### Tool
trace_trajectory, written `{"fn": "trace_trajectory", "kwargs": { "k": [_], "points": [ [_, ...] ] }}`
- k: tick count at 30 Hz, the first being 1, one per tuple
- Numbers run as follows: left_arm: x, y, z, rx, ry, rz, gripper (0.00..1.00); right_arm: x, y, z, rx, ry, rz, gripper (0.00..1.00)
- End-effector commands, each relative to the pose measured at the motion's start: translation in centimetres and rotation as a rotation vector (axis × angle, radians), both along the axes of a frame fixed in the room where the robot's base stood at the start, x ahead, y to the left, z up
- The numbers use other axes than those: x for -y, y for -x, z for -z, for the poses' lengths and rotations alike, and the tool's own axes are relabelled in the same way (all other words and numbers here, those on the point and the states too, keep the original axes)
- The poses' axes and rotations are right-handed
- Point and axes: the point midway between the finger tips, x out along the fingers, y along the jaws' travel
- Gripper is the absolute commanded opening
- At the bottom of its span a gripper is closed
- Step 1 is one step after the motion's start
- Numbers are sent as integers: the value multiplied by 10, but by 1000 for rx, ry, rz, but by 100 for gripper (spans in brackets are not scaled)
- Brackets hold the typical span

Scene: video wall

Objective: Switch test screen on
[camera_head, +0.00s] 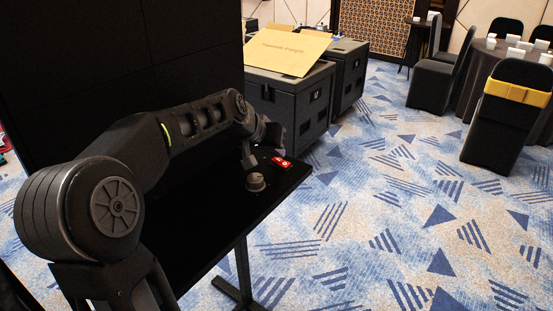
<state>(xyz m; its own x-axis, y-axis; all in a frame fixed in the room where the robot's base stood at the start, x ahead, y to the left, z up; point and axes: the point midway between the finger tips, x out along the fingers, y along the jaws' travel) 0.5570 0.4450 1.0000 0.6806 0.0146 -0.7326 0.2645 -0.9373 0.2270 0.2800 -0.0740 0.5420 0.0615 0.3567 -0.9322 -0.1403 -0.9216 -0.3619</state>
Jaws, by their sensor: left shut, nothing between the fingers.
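The large dark panelled surface (60,70) at the left is black and shows no picture. My left arm reaches across the black table (215,222), and my left gripper (250,162) is shut and empty over its far end. A round grey knob-like piece (256,183) is on the table just below the gripper; I cannot tell whether they touch. A small red item (281,162) with a pale mark lies to the right of the gripper, near the table's edge. My arm hides part of the table. My right gripper is not in view.
Black cases (290,105) stand behind the table, with a tan board (288,50) on top. Dark chairs (507,115) and a round table (490,60) stand at the far right. The patterned carpet (390,210) to the right is clear.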

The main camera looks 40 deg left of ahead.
Motion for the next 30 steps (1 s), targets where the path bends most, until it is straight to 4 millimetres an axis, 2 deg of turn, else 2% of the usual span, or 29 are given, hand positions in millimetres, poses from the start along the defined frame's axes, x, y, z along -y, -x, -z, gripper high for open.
{"fn": "trace_trajectory", "kwargs": {
  "k": [16, 30],
  "points": [
    [-2, 0, 7, -1, 0, 0, 0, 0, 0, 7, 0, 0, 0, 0],
    [0, 0, -1, 0, 0, 1, 0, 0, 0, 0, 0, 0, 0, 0]
  ]
}}
